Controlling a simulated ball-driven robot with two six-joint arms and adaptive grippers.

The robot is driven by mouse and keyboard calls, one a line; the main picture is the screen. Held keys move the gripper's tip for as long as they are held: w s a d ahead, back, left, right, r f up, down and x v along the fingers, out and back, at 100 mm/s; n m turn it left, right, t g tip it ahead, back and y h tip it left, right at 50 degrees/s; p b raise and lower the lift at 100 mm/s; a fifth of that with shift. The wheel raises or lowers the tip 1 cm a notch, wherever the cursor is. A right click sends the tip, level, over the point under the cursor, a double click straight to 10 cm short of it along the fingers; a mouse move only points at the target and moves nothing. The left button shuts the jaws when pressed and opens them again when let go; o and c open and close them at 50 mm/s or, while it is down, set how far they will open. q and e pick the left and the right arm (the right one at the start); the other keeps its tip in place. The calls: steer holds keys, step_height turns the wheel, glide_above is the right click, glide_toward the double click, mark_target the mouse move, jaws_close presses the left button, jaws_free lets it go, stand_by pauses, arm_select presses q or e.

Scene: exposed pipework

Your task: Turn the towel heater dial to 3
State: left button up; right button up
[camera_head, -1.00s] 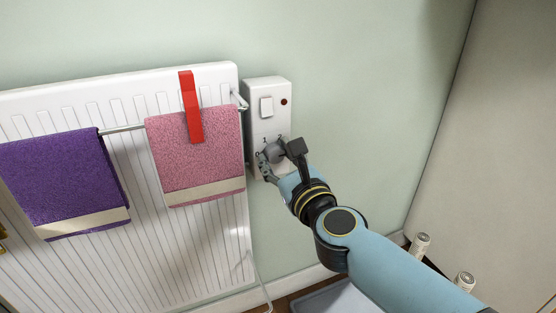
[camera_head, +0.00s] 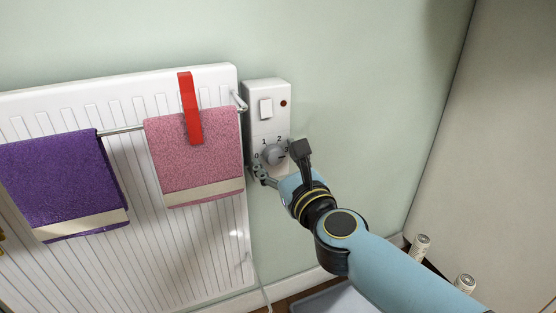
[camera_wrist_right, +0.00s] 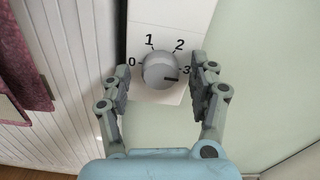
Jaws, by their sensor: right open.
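The white towel heater control box (camera_head: 252,92) is on the wall beside the radiator. Its round grey dial (camera_head: 273,154) also shows in the wrist view (camera_wrist_right: 157,67), with 0, 1, 2 and 3 printed around it. The dial's dark pointer mark is at its right side, close to the 3 and slightly below that number's level. My right gripper (camera_head: 281,163) is open, with its fingers on either side of the dial, apart from it in the wrist view (camera_wrist_right: 160,82). My left gripper is not in view.
A white rocker switch (camera_head: 266,108) and small dark red light (camera_head: 283,103) are above the dial. The white radiator (camera_head: 190,235) is left, with a purple towel (camera_head: 62,180), a pink towel (camera_head: 195,160) and a red clip (camera_head: 190,108). Bare wall is right.

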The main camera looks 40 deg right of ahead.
steer(key=v, duration=1.2)
stand_by(0.3)
